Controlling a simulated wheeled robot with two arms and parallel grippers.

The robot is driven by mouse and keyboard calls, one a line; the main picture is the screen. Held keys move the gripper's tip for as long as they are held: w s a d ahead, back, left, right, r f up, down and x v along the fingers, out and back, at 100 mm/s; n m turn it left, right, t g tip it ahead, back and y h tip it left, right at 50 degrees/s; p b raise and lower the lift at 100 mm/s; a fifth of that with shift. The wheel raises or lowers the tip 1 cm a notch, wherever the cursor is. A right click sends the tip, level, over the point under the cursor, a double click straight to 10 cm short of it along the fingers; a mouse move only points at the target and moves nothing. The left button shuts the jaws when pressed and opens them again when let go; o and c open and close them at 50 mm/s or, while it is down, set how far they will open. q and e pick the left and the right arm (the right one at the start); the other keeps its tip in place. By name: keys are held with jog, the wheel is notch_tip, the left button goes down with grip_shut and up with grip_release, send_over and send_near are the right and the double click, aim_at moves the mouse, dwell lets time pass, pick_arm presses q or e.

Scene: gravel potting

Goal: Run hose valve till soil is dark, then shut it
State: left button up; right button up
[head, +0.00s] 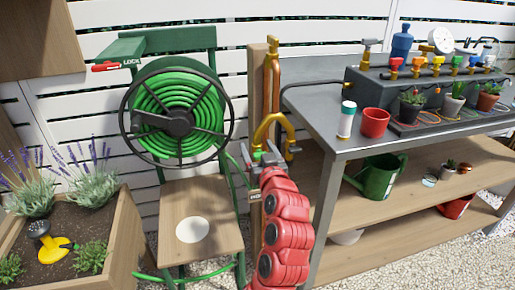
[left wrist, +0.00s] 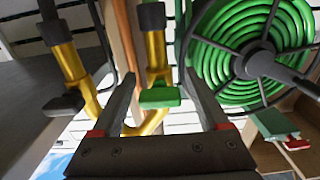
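The hose valve has a green handle (left wrist: 160,95) on a brass tap (left wrist: 156,52) in the left wrist view. My left gripper (left wrist: 159,78) is open, with one finger on each side of the green handle and visible gaps to both. The planter's soil (head: 62,268) looks brown at the lower left. A yellow sprinkler (head: 52,250) stands on it; I cannot make out any water. My right gripper is not in view.
A second brass tap with a dark handle (left wrist: 64,104) is close beside the left finger. A green hose reel (head: 180,118) hangs left of the post, above a wooden stool (head: 175,205). A metal-topped bench (head: 330,110) with pots and a manifold stands to the right.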

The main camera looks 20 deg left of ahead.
pick_arm(q)
jog(key=p+v, duration=0.3)
jog(key=v, duration=1.4)
jog(key=shift+s, duration=0.2)
jog(key=shift+d, duration=0.15)
